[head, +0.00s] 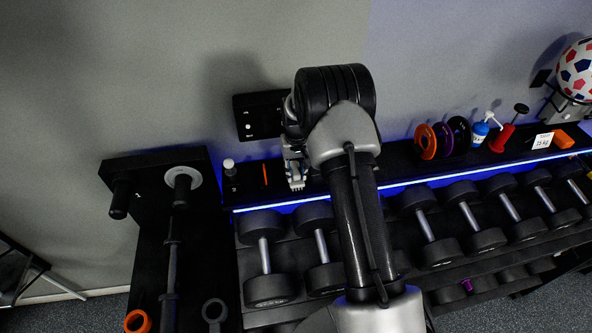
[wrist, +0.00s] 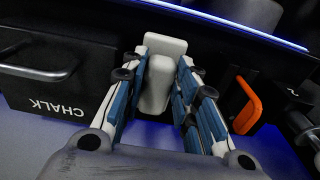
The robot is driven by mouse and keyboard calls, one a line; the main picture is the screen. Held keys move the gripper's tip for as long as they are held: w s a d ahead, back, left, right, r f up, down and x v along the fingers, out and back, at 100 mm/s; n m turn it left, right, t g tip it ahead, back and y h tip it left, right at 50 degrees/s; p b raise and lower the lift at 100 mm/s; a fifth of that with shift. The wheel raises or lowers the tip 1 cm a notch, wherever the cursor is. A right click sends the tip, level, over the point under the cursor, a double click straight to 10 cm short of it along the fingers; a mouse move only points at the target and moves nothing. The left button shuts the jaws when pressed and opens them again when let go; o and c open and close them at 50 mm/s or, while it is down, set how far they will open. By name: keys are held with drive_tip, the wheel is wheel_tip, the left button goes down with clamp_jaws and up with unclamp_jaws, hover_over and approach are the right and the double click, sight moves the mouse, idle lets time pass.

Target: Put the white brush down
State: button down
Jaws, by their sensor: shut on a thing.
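The white brush (wrist: 155,85) is between the two fingers of my gripper (wrist: 163,92) in the wrist view. Its wider white end (wrist: 165,46) sticks out past the fingertips. In the head view my gripper (head: 295,172) is over the black top shelf (head: 398,173) of the dumbbell rack, near its blue-lit front edge. My arm covers part of it there, and only a small pale bit shows at the fingertips. My gripper is shut on the brush. I cannot tell whether the brush touches the shelf.
A black chalk box (wrist: 58,73) with a metal handle is left of the brush in the wrist view. An orange-handled item (wrist: 247,106) is close on the right. A white-capped bottle (head: 229,172) stands left in the head view. Dumbbells (head: 264,254) sit below the shelf.

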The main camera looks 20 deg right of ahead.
drive_tip(key=c, duration=1.5)
unclamp_jaws()
drive_tip(key=shift+f, duration=0.15)
drive_tip(key=shift+c, duration=0.2)
drive_tip(key=s+a+r, duration=0.2)
drive_tip(key=s+r, duration=0.1)
drive_tip(key=r, duration=0.5)
drive_tip(key=s+a+r+t, duration=0.1)
drive_tip(key=s+r, duration=0.1)
drive_tip(key=r, duration=0.6)
drive_tip(key=s+a+r, duration=0.2)
drive_tip(key=s+r, duration=0.1)
drive_tip(key=r, duration=0.6)
drive_tip(key=s+a+r+n+t, duration=0.15)
drive_tip(key=s+r, duration=0.25)
drive_tip(key=s, duration=0.4)
drive_tip(key=s+a+r, duration=0.3)
drive_tip(key=s, duration=0.4)
drive_tip(key=s+a+f+t, duration=0.1)
drive_tip(key=s+a+f, duration=0.1)
drive_tip(key=s, duration=1.1)
drive_tip(key=shift+n, duration=0.35)
